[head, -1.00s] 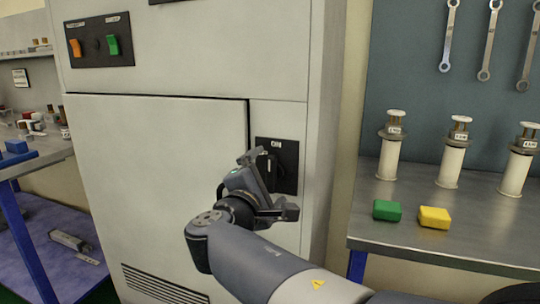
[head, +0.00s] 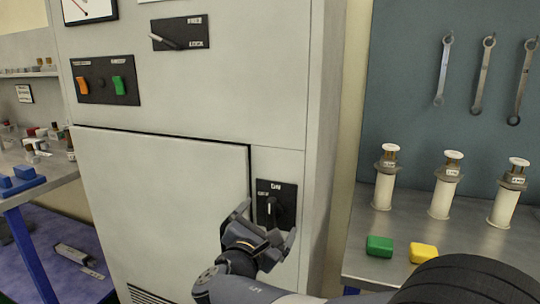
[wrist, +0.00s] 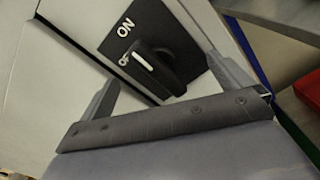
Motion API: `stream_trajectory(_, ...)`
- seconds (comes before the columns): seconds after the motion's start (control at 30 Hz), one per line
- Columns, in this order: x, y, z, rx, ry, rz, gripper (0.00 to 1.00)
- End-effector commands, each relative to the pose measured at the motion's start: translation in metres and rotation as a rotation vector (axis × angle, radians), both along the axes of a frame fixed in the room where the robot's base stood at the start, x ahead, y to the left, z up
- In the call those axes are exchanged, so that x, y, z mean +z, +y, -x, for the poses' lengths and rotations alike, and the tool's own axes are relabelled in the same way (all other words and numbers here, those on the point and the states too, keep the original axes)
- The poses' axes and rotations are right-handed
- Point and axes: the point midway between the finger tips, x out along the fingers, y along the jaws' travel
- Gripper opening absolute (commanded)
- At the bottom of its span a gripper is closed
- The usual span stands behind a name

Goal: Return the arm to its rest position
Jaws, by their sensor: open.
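My gripper (head: 268,222) is open and empty in front of the grey cabinet (head: 150,185). Its fingers point at the black switch plate marked ON and OFF (head: 290,196). The black rotary knob (head: 279,210) shows between and beyond the fingers, apart from them as far as I can see. In the wrist view the knob (wrist: 160,70) lies between the spread fingers of my gripper (wrist: 170,85), its white mark beside the OFF label. My forearm runs from the bottom edge up to the gripper.
A steel bench (head: 355,270) at right holds white cylinders (head: 445,190), a green block (head: 379,246) and a yellow block (head: 423,253). Wrenches (head: 483,75) hang behind. A FREE/LOCK lever (head: 178,40) and orange and green switches (head: 100,87) are higher on the cabinet.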

Motion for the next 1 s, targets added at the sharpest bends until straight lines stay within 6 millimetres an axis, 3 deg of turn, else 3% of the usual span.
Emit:
stream_trajectory(0.6,0.0036,0.0,0.0,0.0,0.134,0.369,0.98)
stream_trajectory(1.0,-0.0001,0.0,0.0,0.0,0.162,0.446,0.98)
